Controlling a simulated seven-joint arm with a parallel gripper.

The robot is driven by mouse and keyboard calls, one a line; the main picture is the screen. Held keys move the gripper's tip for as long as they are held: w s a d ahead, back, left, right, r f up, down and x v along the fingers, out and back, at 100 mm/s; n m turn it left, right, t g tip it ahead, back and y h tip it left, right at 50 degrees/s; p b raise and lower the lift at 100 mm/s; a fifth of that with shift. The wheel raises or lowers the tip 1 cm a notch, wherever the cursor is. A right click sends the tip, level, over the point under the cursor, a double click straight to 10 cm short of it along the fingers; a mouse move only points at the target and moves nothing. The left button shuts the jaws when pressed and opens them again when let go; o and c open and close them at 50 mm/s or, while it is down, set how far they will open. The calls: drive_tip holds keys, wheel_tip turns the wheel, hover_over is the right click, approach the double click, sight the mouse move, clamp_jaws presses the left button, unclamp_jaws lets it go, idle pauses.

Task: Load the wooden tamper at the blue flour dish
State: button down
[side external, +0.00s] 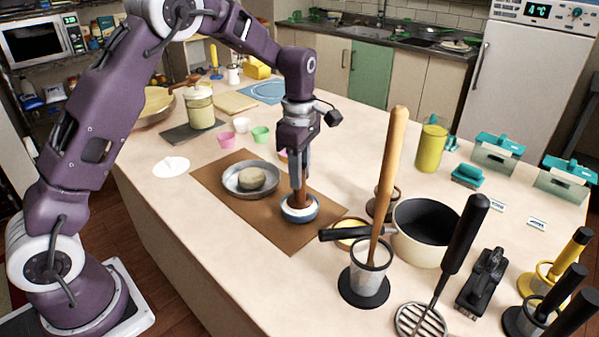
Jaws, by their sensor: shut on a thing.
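My gripper (299,179) points straight down over the brown mat and is shut on the wooden tamper (300,198), a reddish-brown piece held upright. The tamper's lower end is inside the blue flour dish (300,214), a small round dish with a blue outside and a pale rim. Whether the tamper touches the flour cannot be told, as the tamper hides most of the inside.
The brown mat (225,213) lies under the dish and pan. Small coloured cups (260,135) stand behind. The counter's front left is clear.

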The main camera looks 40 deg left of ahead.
idle(0.4)
drive_tip(key=shift+r, duration=3.5)
